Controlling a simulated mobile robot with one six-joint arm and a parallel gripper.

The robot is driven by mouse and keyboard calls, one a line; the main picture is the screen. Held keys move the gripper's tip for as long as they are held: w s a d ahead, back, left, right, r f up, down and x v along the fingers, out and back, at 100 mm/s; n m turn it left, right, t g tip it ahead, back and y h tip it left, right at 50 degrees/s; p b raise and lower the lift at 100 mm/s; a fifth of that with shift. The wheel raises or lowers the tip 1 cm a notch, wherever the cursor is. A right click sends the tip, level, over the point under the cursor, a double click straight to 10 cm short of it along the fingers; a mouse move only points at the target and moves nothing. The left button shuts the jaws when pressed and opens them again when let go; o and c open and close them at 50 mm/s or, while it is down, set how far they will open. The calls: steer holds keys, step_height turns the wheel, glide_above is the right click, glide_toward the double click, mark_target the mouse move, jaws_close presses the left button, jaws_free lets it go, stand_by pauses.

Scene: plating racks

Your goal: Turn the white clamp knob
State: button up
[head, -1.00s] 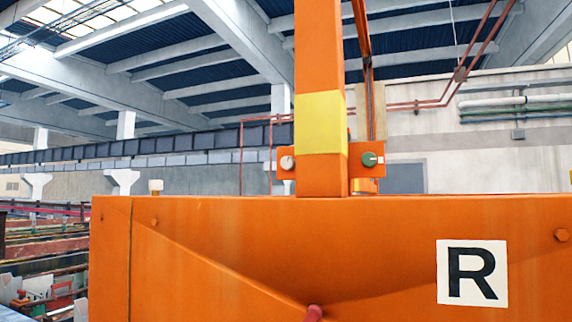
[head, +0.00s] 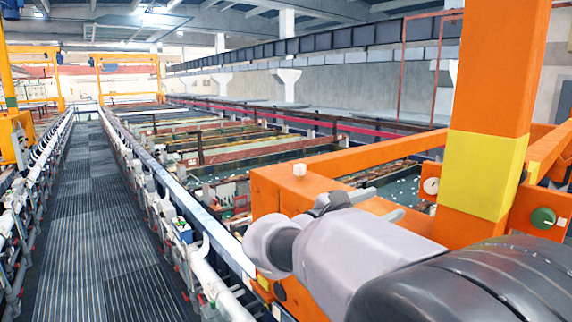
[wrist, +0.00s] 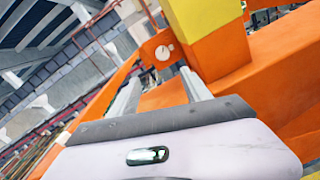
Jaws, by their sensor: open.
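The white round knob (head: 431,186) sits on an orange plate at the left of the upright orange post with a yellow band (head: 482,176). In the wrist view the knob (wrist: 163,52) shows beyond my fingertips, near the top middle. My gripper (head: 388,202) is open, its two grey fingers pointing toward the post, apart from the knob and a little left of it in the head view. In the wrist view my gripper (wrist: 160,76) has nothing between its fingers. A green knob (head: 543,217) sits on the plate at the post's right.
An orange beam (head: 370,158) runs behind my gripper, and a small white cap (head: 299,169) stands on the orange frame's corner. Tanks with liquid (head: 240,186) lie beyond. A ribbed walkway (head: 85,220) at the left is clear, edged by pipes.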

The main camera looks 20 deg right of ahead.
mark_target(430, 188)
steer(key=p+x, duration=0.1)
steer(key=x, duration=0.4)
steer(key=p+x, duration=0.1)
steer(key=x, duration=0.5)
steer(key=p+x, duration=0.1)
steer(key=x, duration=0.5)
steer(key=shift+s+f+p, duration=0.15)
steer(key=shift+s+p, duration=0.15)
steer(key=shift+s, duration=0.1)
steer(key=shift+c, duration=0.4)
jaws_close()
